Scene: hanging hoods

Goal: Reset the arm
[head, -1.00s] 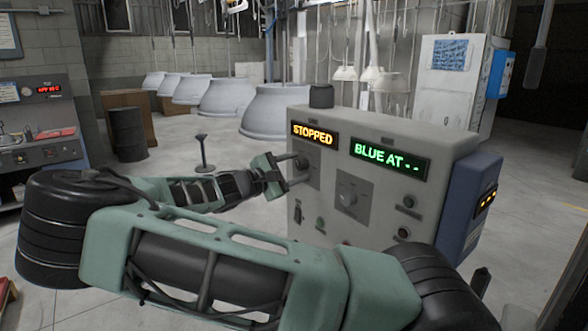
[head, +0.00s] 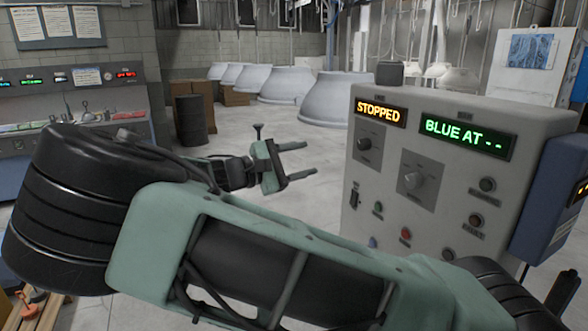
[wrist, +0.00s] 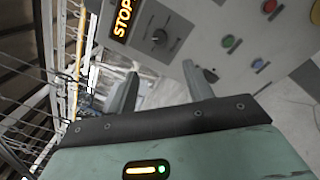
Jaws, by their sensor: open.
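My gripper (head: 298,161) is open and empty in the head view, left of the grey control box and apart from it. Its two fingers point right, toward the box. In the wrist view the open fingers (wrist: 163,86) reach toward the tilted box face. The control box (head: 460,110) carries an orange "STOPPED" display (head: 380,110) and a green "BLUE AT --" display (head: 464,136). My arm's green links cross the foreground and hide the box's lower part.
A dark barrel (head: 191,120) stands on the floor at left. A workbench with panels (head: 75,95) lines the left wall. A blue box (head: 555,195) is on the control box's right side. Floor beyond my gripper is clear.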

